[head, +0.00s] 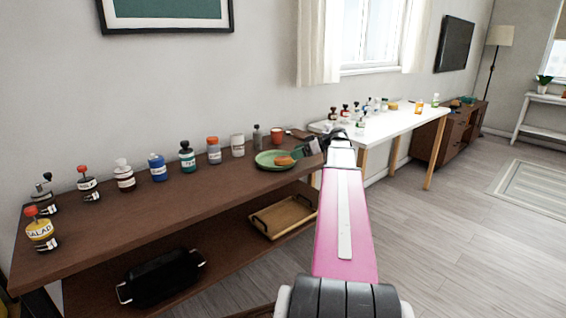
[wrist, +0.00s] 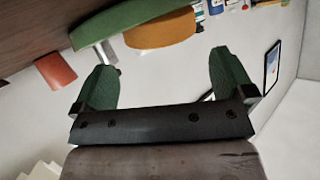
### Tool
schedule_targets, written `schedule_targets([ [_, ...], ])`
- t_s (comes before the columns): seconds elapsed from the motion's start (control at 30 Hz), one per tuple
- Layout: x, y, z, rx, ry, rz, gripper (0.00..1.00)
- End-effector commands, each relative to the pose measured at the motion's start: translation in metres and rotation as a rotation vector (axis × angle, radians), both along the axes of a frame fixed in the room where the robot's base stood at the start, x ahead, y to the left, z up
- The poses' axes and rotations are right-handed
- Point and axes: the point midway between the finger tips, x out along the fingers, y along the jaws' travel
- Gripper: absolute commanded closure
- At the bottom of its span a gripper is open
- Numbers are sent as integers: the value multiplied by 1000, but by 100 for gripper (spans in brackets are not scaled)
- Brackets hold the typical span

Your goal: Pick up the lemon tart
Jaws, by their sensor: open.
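The lemon tart appears to be the round orange-yellow item (head: 285,161) on a green plate (head: 263,160) near the right end of the brown console table. In the wrist view, the tart (wrist: 163,29) shows at the top against the plate (wrist: 108,23), both seen edge-on and partly cut off. My gripper (head: 316,147) is just right of the plate in the head view, partly hidden by my arm. In the wrist view, my gripper (wrist: 163,62) has its two green fingers spread wide with nothing between them. The tart lies beyond the fingertips, apart from them.
Several bottles (head: 187,157) line the console table (head: 120,214). A red-orange cup (head: 277,135) stands behind the plate and shows in the wrist view (wrist: 56,70). A tray (head: 283,217) and black pan (head: 160,277) are on the lower shelf. A white table (head: 385,123) stands beyond.

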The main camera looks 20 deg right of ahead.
Motion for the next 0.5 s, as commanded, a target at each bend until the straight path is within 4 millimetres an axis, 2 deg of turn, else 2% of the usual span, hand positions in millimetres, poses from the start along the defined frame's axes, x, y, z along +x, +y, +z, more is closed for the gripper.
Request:
schedule_targets([
  [0.27,7,16,-10,0,2,1,0],
  [0.5,19,42,-26,0,1,1,0],
])
